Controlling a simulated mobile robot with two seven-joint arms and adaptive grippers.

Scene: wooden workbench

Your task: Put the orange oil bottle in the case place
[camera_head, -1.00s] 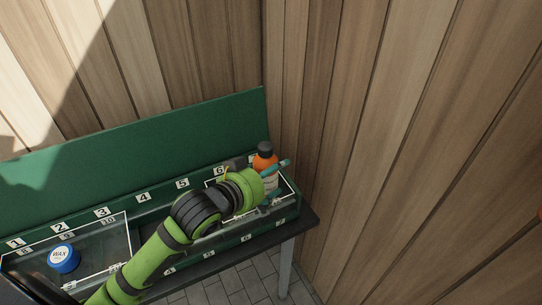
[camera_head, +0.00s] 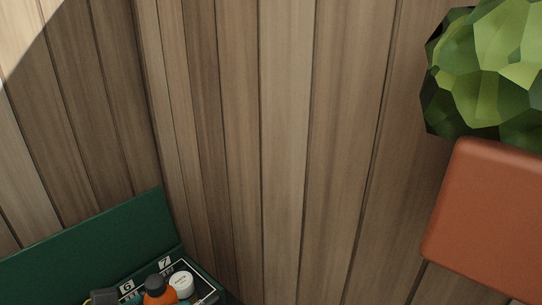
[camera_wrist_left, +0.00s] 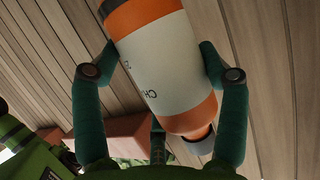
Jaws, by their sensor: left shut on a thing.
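The orange oil bottle (camera_wrist_left: 155,65) has a wide white label, orange ends and a grey cap, and fills the middle of the left wrist view. My left gripper (camera_wrist_left: 160,52) is shut on it, with teal fingers on both sides of its body. In the head view, an orange bottle (camera_head: 158,292) with a dark cap shows at the lower edge, at the green case (camera_head: 95,245), near the labels 6 and 7. Its base is cut off, so I cannot tell whether it rests in a compartment. My right gripper is in neither view.
A white round-lidded container (camera_head: 181,283) is right beside the bottle, near label 7. A wooden plank wall (camera_head: 280,130) stands behind the case. A terracotta planter (camera_head: 490,220) with a faceted green plant (camera_head: 490,75) is at the right.

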